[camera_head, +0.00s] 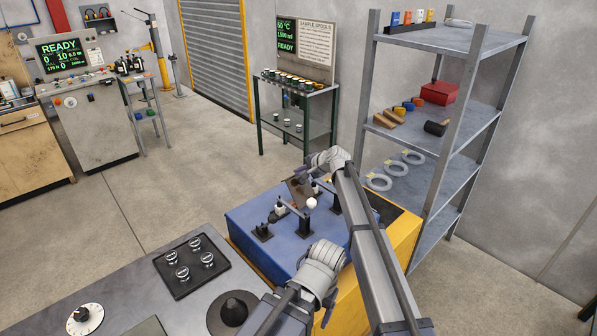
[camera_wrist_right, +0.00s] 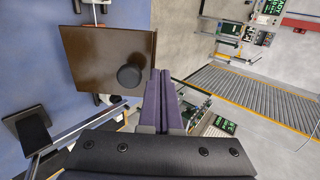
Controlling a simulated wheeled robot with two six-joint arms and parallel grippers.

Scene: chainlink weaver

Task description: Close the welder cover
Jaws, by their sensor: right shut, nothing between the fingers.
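The welder (camera_head: 245,222) is a blue-topped box with yellow sides, standing beyond the grey bench in the head view. Its cover is a brown, see-through-looking panel (camera_head: 299,191), which stands tilted up over the machine top. In the right wrist view the cover (camera_wrist_right: 95,50) is a brown plate with a round black knob (camera_wrist_right: 130,76). My right gripper (camera_head: 303,173) is at the cover's far side. In the wrist view its fingers (camera_wrist_right: 160,74) are together and empty, beside the cover's right edge; whether they touch it I cannot tell.
Black fixtures (camera_head: 262,231) and white knobs stand on the welder top. A grey shelf rack (camera_head: 480,50) with rings and parts is close on the right. The grey bench (camera_head: 120,290) holds a black tray (camera_head: 165,262). A sample stand (camera_head: 262,118) is behind; the floor between is clear.

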